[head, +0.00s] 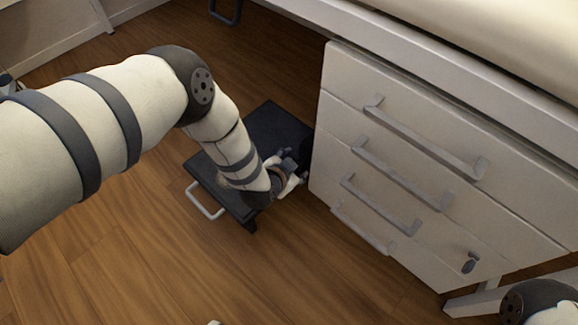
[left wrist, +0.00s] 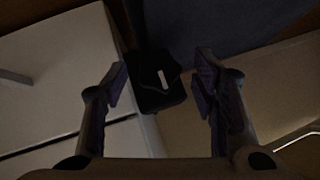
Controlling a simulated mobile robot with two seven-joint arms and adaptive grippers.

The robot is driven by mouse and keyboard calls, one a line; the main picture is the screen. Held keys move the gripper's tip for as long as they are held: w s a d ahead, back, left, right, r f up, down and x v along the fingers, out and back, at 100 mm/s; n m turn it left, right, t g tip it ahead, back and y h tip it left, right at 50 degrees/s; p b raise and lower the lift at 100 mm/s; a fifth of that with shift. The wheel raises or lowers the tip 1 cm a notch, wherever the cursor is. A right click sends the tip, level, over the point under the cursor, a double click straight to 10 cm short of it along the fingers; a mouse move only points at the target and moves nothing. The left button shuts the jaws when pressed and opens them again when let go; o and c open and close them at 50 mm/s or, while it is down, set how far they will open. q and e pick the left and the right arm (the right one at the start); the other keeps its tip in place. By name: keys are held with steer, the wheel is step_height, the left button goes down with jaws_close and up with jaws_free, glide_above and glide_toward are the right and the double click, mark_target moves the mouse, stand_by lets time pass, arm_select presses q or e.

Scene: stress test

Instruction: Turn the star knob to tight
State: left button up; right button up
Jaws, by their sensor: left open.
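The star knob (left wrist: 158,82) shows in the left wrist view as a dark, blocky shape with a pale bar mark on its face. The mark is tilted slightly from upright. My left gripper (left wrist: 162,88) is open, with one finger on each side of the knob in that view and visible gaps to both. I cannot tell the depth between fingertips and knob. In the head view my left gripper (head: 292,177) is low, beside the black step stool (head: 273,128) and the drawer cabinet. The knob cannot be made out there. My right gripper is out of view.
A white drawer cabinet (head: 400,132) with grey bar handles stands close to the right of my left gripper. The stool has a pale loop handle (head: 204,207) at its left. A padded top (head: 480,25) overhangs the cabinet. Wooden floor (head: 150,255) is clear at the lower left.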

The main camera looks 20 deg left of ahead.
arm_select(q)
steer(key=v, duration=1.1)
steer(key=shift+s+r, duration=0.15)
